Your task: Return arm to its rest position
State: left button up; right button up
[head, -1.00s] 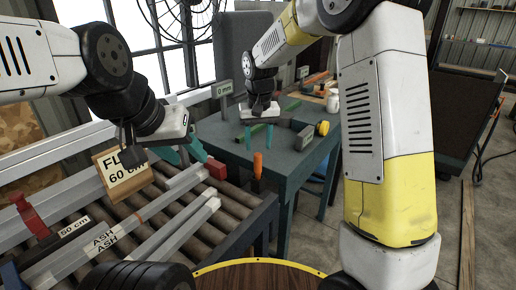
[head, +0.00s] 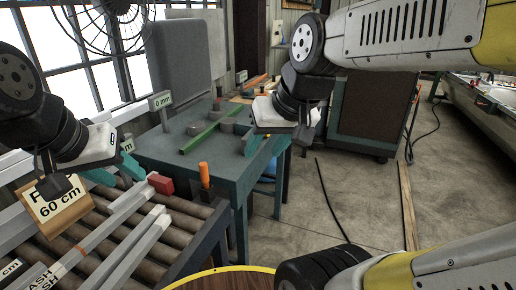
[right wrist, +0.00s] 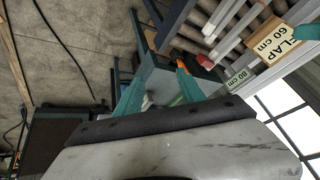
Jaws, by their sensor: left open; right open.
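My right gripper (head: 263,145) is open, its teal fingers apart with nothing between them. It hangs at the right edge of the teal workbench (head: 187,152) in the head view. In the right wrist view its fingers (right wrist: 160,92) spread over the bench and hold nothing. My left gripper (head: 117,171) is open above the roller stand at the left, close to the "FLAP 60 cm" sign (head: 55,205). My right arm stretches across the upper right of the head view.
The roller stand (head: 190,222) carries several pale bars (head: 120,225), one with a red end (head: 160,183). An orange-handled tool (head: 204,175) stands at its edge. A green strip (head: 208,136) lies on the bench. A dark panel (head: 372,108) stands behind open floor (head: 350,190).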

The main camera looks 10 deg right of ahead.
jog(key=shift+s+d+f, duration=0.1)
jog(key=shift+s+f, duration=0.05)
jog(key=shift+s, duration=0.4)
jog(key=shift+s+d+f, duration=0.1)
jog(key=shift+s+f, duration=0.05)
jog(key=shift+s, duration=0.4)
dwell(0.4)
